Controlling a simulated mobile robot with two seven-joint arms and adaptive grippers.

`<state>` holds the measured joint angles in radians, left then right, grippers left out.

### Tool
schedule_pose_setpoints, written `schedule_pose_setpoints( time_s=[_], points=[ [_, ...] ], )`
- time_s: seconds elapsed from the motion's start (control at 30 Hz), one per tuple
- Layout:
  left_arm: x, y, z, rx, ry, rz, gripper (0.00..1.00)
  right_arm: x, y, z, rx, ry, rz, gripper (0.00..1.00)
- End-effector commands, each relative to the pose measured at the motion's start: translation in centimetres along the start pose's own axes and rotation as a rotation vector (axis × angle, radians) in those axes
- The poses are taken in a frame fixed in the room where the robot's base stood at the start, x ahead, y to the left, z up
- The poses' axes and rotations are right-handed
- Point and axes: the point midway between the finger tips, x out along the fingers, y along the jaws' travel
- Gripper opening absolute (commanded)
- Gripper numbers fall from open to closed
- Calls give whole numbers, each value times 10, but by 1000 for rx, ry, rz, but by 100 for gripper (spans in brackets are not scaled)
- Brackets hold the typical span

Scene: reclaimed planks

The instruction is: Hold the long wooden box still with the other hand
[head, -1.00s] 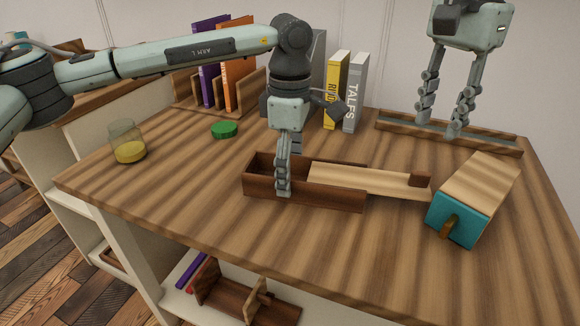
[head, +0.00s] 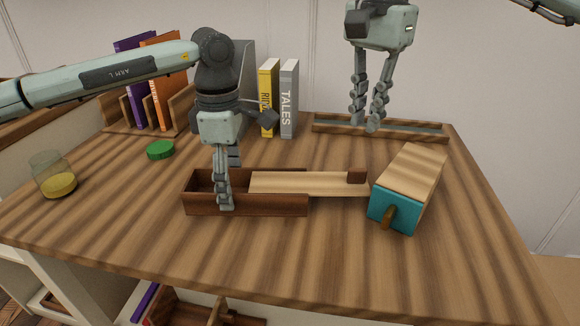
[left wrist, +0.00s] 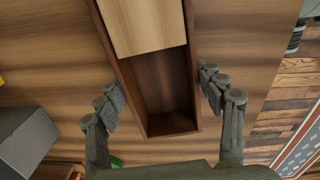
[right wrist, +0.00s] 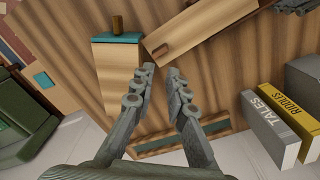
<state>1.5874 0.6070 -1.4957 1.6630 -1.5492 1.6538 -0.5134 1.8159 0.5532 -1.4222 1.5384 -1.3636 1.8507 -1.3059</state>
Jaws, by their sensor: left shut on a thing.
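The long wooden box (head: 270,205) is a dark brown, open-topped trough on the table. A pale sliding lid (head: 300,183) with a dark end block covers part of it and sticks out to the right. My left gripper (head: 225,203) is shut on the box near its left end. In the left wrist view the fingers (left wrist: 165,100) lie along both sides of the box's long walls (left wrist: 192,95). My right gripper (head: 366,122) is empty, its fingertips apart, in front of the narrow tray at the back. In the right wrist view its fingers (right wrist: 161,70) show a gap.
A teal-ended wooden box (head: 410,185) with a brown peg stands just right of the lid's end. A narrow tray (head: 420,132) lies at the back right. The table's front is clear.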

Motion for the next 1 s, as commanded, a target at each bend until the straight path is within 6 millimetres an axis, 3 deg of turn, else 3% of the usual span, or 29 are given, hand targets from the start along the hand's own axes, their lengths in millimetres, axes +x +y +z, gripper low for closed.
schedule_pose_setpoints(
  time_s=[0.23, 0.47, 0.7, 1.0],
  points=[
    [0, 0, 0, 0, 0, 0, 32, 8, 0, 3, 26, -87, -28, 0],
    [0, 0, 0, 0, 0, 0, 32, 25, 6, -1, 173, -422, -145, 0],
    [0, 0, 0, 0, 0, 0, 32, 36, 37, -41, 423, -760, -276, 0],
    [0, 0, 0, 0, 0, 0, 32, 43, 84, -91, 656, -967, -382, 0]
  ],
)
